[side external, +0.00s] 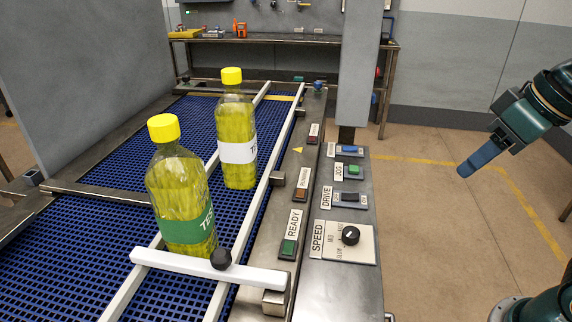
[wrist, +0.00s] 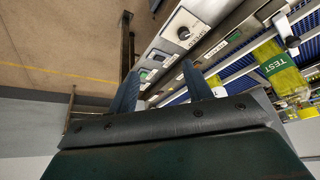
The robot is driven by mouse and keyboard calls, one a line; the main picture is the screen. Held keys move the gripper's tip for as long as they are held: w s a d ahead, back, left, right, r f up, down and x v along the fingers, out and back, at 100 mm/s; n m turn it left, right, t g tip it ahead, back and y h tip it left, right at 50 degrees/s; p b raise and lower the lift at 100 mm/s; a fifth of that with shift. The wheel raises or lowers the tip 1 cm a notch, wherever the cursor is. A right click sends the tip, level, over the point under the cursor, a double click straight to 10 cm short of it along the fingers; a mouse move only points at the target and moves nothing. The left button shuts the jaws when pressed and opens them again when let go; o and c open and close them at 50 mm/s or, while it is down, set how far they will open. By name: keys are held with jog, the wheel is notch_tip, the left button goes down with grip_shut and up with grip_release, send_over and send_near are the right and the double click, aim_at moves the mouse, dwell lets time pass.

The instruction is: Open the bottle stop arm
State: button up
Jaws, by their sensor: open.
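The bottle stop arm (side external: 180,262) is a white bar with a black knob (side external: 221,258), lying across the lane in front of the green-label bottle (side external: 183,205). Its right end sits at a metal block on the conveyor's edge rail. The black knob also shows at the upper right of the wrist view (wrist: 292,42). A white-label bottle (side external: 237,130) stands upright farther back. My gripper (side external: 464,171) hangs over the floor to the right of the control panel, well apart from the stop arm. In the wrist view its two fingers (wrist: 158,76) are spread and empty.
The control panel (side external: 318,290) with a speed knob (side external: 350,236), switches and indicator lamps lies between my gripper and the lane. A grey post (side external: 358,70) rises at the panel's far end. White lane rails (side external: 243,222) run along the blue belt. Open floor lies to the right.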

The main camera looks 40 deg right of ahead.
jog(key=w+a+r+g, duration=0.2)
jog(key=w+a+r, duration=0.35)
jog(key=w, duration=0.25)
jog(key=g, duration=0.3)
send_over(220, 252)
notch_tip(220, 252, down, 3)
jog(key=shift+a, duration=0.1)
jog(key=shift+f, duration=0.1)
jog(key=shift+f, duration=6.75)
grip_shut()
